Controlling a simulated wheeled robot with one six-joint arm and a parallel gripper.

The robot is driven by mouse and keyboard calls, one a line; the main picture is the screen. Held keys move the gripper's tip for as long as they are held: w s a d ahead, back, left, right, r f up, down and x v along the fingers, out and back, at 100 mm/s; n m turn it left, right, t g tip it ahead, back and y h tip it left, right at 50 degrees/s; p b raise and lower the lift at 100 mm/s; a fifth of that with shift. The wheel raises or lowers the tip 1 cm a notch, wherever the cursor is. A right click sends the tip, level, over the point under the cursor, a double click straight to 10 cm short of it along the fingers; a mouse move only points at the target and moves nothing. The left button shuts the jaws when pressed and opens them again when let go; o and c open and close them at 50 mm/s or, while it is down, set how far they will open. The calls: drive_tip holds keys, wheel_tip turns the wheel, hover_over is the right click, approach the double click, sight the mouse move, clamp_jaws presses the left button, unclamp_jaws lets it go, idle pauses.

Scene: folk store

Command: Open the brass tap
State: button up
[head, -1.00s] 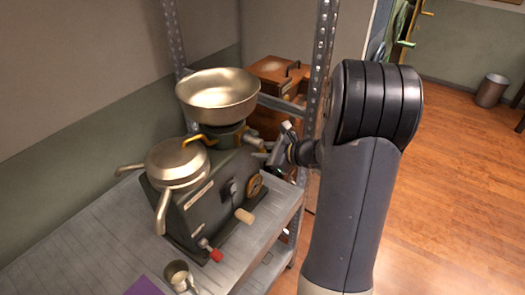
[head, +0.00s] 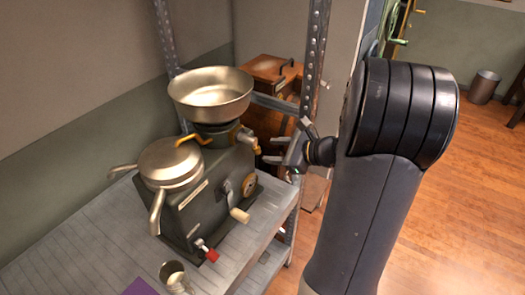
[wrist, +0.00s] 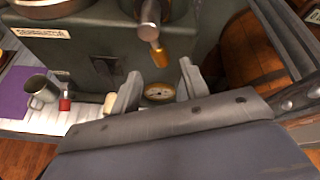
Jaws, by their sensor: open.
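The separator (head: 210,195) is a dark grey machine with a wide metal bowl (head: 212,98) on top. In the wrist view a pale metal stem ends in a brass-orange handle (wrist: 160,56), which I take as the brass tap. In the head view a small orange part (head: 245,138) below the bowl seems to be the same piece. A curved brass-coloured lever (head: 190,139) also shows at the front under the bowl. My gripper (head: 288,142) is open and empty, to the right of the machine. In the wrist view its fingers (wrist: 160,78) flank the space just below the handle.
A round gauge (head: 249,185), a cream crank grip (head: 240,215) and a red knob (head: 212,255) are on the machine. A metal cup (head: 174,276) and purple sheet (head: 141,287) lie in front. A shelf post (head: 312,75) and wooden box (head: 262,70) stand behind.

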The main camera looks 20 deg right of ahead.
sight(260, 150)
drive_tip(key=shift+v, duration=1.95)
drive_tip(key=x, duration=1.1)
drive_tip(key=shift+p, duration=0.35)
drive_tip(key=shift+s+r, duration=0.1)
